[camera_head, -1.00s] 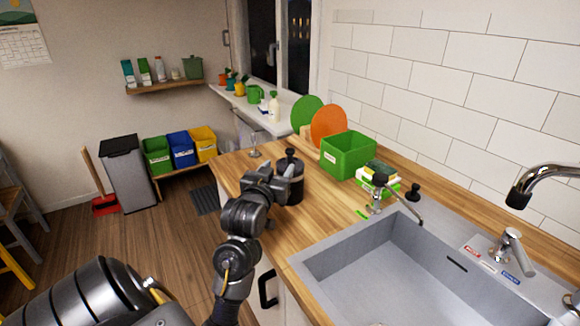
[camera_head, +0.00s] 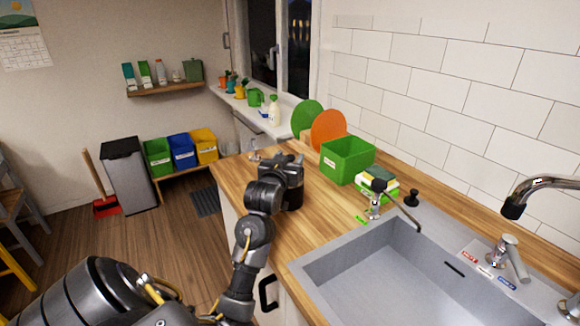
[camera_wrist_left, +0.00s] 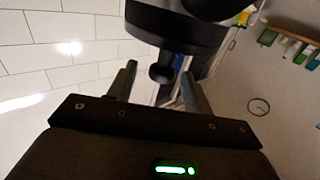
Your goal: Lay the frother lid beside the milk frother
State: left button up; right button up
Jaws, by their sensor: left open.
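The dark milk frother (camera_head: 294,198) stands on the wooden counter near its far left end, partly hidden behind my left gripper (camera_head: 288,162). In the left wrist view, which is upside down, the dark round frother lid (camera_wrist_left: 172,28) shows with its knob (camera_wrist_left: 160,73). The fingers of my left gripper (camera_wrist_left: 158,70) are apart, one on each side of the knob, and I see no clear contact. The lid appears to sit on the frother; the joint between them is not clear. My right gripper is not in view.
A green bin (camera_head: 347,160), an orange disc (camera_head: 328,131) and a green disc (camera_head: 306,118) stand behind the frother. A glass (camera_head: 254,153) is at the counter's far end. The sink (camera_head: 385,268) is at the right front. Bare counter (camera_head: 325,205) lies right of the frother.

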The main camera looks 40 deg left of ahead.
pick_arm(q)
jog(key=shift+x, duration=0.8)
jog(key=shift+s, duration=0.1)
jog(key=shift+c, duration=0.3)
grip_shut()
